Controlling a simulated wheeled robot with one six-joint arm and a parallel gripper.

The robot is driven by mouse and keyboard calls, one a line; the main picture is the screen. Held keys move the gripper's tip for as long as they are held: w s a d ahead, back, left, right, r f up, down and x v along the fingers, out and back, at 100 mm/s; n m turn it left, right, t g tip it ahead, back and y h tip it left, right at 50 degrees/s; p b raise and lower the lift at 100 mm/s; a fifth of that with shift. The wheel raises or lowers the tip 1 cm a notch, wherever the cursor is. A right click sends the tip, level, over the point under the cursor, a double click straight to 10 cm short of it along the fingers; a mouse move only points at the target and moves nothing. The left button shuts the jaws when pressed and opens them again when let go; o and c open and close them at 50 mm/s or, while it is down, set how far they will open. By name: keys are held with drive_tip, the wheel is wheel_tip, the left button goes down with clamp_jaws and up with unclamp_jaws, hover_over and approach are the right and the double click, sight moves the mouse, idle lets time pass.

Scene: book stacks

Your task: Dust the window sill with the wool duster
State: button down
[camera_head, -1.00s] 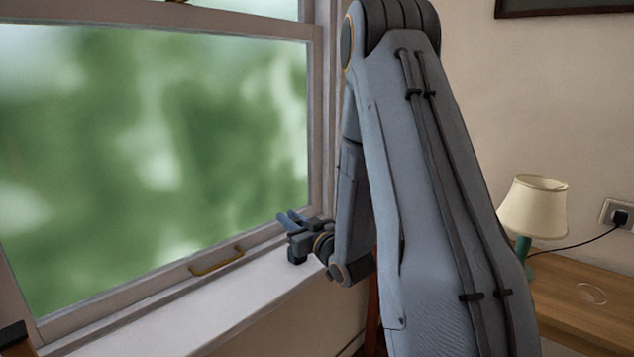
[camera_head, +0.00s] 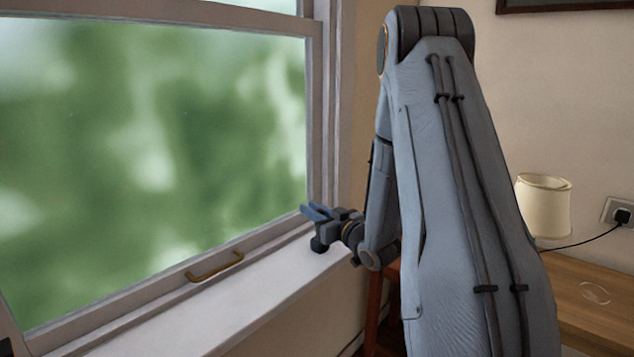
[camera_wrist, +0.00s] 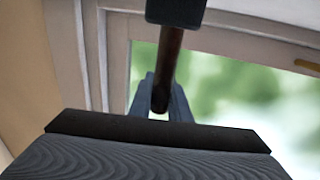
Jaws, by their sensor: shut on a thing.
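The white window sill (camera_head: 215,311) runs below the window, and its visible top is bare. My gripper (camera_head: 314,211) is at the far right end of the sill, close to the window frame. A black piece shows at the handle's upper end. The wool head does not show in either view, so I cannot tell whether it touches the sill.
The window's brass pull (camera_head: 215,266) sticks out just above the sill. To the right, a lamp (camera_head: 543,207) stands by a wooden table (camera_head: 590,295), with its cord running to a wall socket (camera_head: 617,212). Dark reddish wooden legs (camera_head: 377,305) show behind my arm.

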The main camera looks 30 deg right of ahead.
wheel_tip(320, 180, up, 8)
drive_tip(key=d+p, duration=0.1)
drive_tip(key=p, duration=0.4)
drive_tip(key=shift+w, duration=0.15)
idle(0.9)
